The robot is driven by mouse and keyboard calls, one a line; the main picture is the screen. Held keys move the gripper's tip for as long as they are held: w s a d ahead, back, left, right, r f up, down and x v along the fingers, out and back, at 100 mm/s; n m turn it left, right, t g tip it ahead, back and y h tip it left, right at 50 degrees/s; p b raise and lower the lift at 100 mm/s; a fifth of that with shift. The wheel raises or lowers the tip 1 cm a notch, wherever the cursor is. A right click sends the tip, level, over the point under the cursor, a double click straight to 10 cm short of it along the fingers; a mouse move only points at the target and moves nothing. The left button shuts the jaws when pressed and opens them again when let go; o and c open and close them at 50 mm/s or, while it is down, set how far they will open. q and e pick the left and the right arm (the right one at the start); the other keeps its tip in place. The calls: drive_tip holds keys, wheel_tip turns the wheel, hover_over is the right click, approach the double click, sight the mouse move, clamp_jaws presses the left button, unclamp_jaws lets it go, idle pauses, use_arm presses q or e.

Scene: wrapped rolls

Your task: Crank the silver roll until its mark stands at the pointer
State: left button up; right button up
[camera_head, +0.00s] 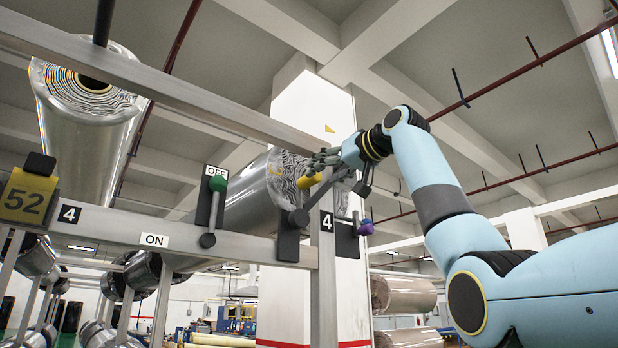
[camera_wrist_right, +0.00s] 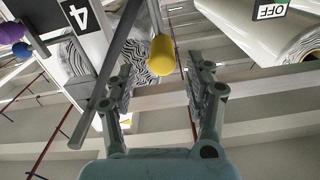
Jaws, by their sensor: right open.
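The silver roll (camera_head: 250,190), with wavy wrapped layers at its end, lies behind the frame bar labelled 4. A crank with a yellow knob (camera_head: 309,181) stands in front of its end, its grey arm rising from a black bracket (camera_head: 289,236). My right gripper (camera_head: 327,160) is open beside the knob. In the right wrist view the yellow knob (camera_wrist_right: 163,55) shows between the open fingers, with no clear contact. A small yellow triangle (camera_head: 329,128), perhaps the pointer, shows above the roll. My left gripper is not in view.
A lever with a green knob (camera_head: 217,184) stands by an OFF label, left of the crank; an ON label (camera_head: 154,240) is lower. A purple knob (camera_head: 365,228) is close on the right. Another silver roll (camera_head: 88,120) hangs upper left. Metal bars cross above and below.

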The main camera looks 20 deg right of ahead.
sight(309, 186)
drive_tip(key=p+x, duration=0.1)
drive_tip(key=x, duration=0.1)
drive_tip(key=p+x, duration=0.1)
drive_tip(key=x, duration=0.2)
drive_tip(key=shift+w+a+r+p, duration=0.1)
drive_tip(key=shift+a+r+p, duration=0.15)
drive_tip(key=shift+a+p, duration=0.1)
drive_tip(key=shift+w+f, duration=0.2)
drive_tip(key=shift+w, duration=0.25)
clamp_jaws()
